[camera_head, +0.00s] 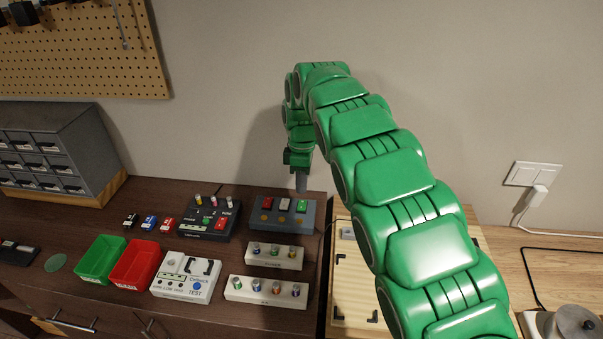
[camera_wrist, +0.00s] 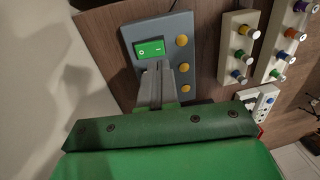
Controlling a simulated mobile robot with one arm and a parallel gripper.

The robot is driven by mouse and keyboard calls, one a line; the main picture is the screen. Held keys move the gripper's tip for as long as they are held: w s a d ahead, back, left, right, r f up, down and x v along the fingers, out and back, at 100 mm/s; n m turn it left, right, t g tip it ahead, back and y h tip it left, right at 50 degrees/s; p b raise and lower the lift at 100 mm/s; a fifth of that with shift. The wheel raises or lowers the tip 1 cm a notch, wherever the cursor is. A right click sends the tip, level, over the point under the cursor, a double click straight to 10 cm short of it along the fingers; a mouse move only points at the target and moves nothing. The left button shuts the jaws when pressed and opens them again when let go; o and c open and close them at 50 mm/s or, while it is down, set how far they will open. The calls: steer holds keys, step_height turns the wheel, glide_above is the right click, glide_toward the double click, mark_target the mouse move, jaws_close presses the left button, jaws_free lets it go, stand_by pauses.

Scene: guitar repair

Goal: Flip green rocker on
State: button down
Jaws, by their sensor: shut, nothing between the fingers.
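The green rocker (camera_head: 302,206) is the rightmost of three rockers on a blue-grey switch box (camera_head: 256,210), beside a white and a red one. In the wrist view the green rocker (camera_wrist: 150,49) shows face-on with white marks; which side is pressed down I cannot tell. My gripper (camera_head: 301,188) points down over the right part of the box. In the wrist view my gripper's grey fingertips (camera_wrist: 157,66) are together, empty, just beside the green rocker. Whether they touch it I cannot tell. The other two rockers are hidden there by my gripper.
Round yellow buttons (camera_wrist: 181,40) line the box next to the rockers. A dark box with knobs (camera_head: 208,222) stands to its left. Cream knob strips (camera_head: 275,256) lie in front. Green (camera_head: 103,258) and red (camera_head: 135,262) bins and a white tester (camera_head: 187,276) stand further left.

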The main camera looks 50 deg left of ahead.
mark_target(300, 207)
steer(key=shift+s+d+f, duration=0.15)
steer(key=shift+f, duration=1.2)
steer(key=shift+s+d+f, duration=0.1)
steer(key=shift+f, duration=1.25)
steer(key=shift+s, duration=0.1)
steer(key=shift+s+f+y, duration=0.1)
steer(key=shift+f+y, duration=0.1)
steer(key=shift+y, duration=0.1)
steer(key=shift+a, duration=0.1)
steer(key=shift+w+a+r, duration=0.15)
steer(key=shift+w+a, duration=0.3)
steer(key=shift+w, duration=0.15)
steer(key=shift+r, duration=0.15)
step_height(300, 207, up, 14)
steer(key=w+a, duration=0.1)
steer(key=shift+w+a+f, duration=0.15)
steer(key=shift+w+f, duration=0.05)
